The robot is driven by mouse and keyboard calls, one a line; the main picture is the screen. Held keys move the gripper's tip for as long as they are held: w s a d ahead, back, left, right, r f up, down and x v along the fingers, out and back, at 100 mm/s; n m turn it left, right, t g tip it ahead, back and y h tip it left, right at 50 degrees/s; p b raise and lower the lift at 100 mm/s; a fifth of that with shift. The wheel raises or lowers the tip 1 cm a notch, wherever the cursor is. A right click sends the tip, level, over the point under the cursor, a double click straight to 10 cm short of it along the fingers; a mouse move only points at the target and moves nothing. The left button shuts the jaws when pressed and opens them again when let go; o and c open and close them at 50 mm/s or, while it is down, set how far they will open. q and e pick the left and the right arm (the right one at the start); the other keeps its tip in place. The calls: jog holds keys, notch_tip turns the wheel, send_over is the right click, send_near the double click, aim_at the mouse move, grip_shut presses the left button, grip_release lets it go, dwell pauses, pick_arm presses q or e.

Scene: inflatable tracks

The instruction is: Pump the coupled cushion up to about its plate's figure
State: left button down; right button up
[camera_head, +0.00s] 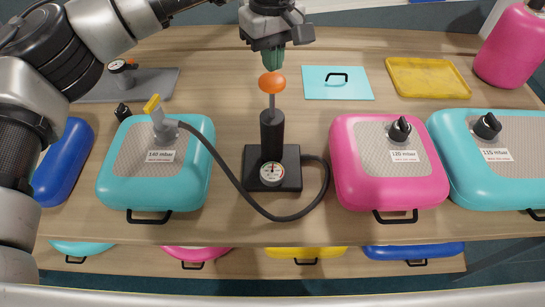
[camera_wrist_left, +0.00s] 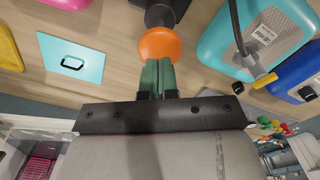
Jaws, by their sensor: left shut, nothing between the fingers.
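The teal cushion (camera_head: 150,185) at the left has a plate reading 140 mbar. A hose coupling with a yellow lever (camera_head: 154,106) sits on its valve, and the black hose (camera_head: 245,190) runs from it to the pump. The black pump (camera_head: 271,135) stands upright on its base, with a round gauge (camera_head: 271,174) whose reading is too small to tell. Its orange knob (camera_head: 272,84) is on a raised rod. My left gripper (camera_head: 274,60) is shut and empty, its green fingers just above the knob. In the left wrist view the fingertips (camera_wrist_left: 156,66) overlap the knob (camera_wrist_left: 160,46); contact is unclear.
A pink cushion (camera_head: 385,175) marked 120 mbar and another teal cushion (camera_head: 500,185) stand right of the pump. A blue cushion (camera_head: 65,170) is at the left edge. A turquoise board (camera_head: 338,90) and yellow tray (camera_head: 425,78) lie behind. More cushions lie on a lower shelf.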

aim_at(272, 91)
pick_arm(q)
jog(key=shift+f+b, duration=2.6)
jog(key=shift+f, duration=1.2)
jog(key=shift+r+p, duration=2.35)
jog(key=shift+r, duration=1.5)
jog(key=shift+r, duration=0.1)
notch_tip(272, 91, up, 5)
jog(key=p, duration=0.3)
